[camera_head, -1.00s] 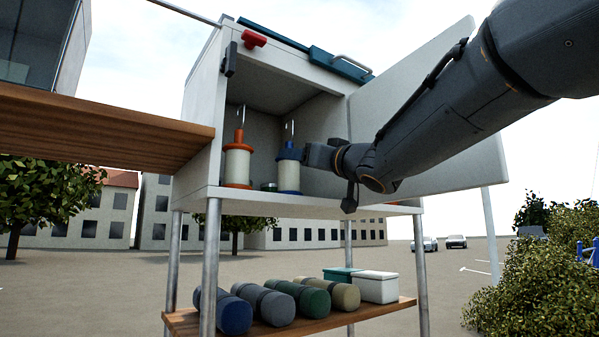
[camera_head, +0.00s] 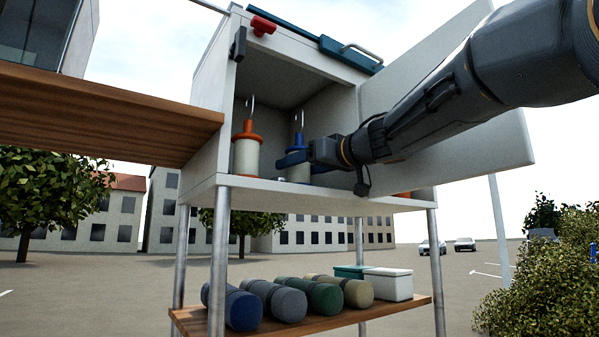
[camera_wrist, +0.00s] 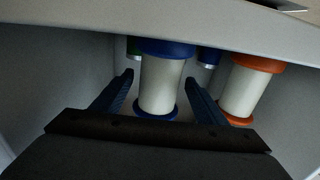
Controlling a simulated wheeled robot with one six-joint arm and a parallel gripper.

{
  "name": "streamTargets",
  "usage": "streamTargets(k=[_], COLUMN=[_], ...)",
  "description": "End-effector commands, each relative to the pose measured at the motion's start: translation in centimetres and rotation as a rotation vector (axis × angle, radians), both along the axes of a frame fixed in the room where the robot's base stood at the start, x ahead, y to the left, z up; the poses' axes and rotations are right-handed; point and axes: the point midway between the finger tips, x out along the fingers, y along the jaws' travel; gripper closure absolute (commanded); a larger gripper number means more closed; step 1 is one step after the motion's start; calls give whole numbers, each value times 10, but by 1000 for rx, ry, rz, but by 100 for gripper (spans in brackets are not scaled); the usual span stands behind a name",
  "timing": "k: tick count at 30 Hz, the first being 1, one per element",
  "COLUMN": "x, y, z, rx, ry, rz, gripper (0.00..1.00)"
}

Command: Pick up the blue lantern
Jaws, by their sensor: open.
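The blue lantern (camera_head: 297,150) stands upright inside the open white locker, with a pale body, blue cap and thin wire handle. In the head view my gripper (camera_head: 292,158) is in front of it and hides much of its body. In the wrist view the blue lantern (camera_wrist: 160,82) stands between my two open fingers (camera_wrist: 158,95), one on each side. I see gaps between the fingers and its pale body. An orange lantern (camera_head: 246,150) stands to its left in the head view, and in the wrist view the orange lantern (camera_wrist: 242,90) is just right of the right finger.
The locker (camera_head: 205,135) has side walls, a roof and an open door (camera_head: 470,150) on the right beside my arm. Small blue and green items show behind the lanterns in the wrist view. Rolls (camera_head: 235,306) and a white box (camera_head: 388,284) lie on the lower shelf.

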Motion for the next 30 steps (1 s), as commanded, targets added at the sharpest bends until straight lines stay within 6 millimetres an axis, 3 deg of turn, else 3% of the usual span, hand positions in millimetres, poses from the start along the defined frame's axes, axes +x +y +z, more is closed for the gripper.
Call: streamTargets(k=[9,17,26,30], x=[31,33,33,33], y=[26,28,28,28], z=[0,0,0,0], rx=[-1,0,0,1], ry=[1,0,0,-1], rz=[0,-1,-1,-1], gripper=[33,33,81,84])
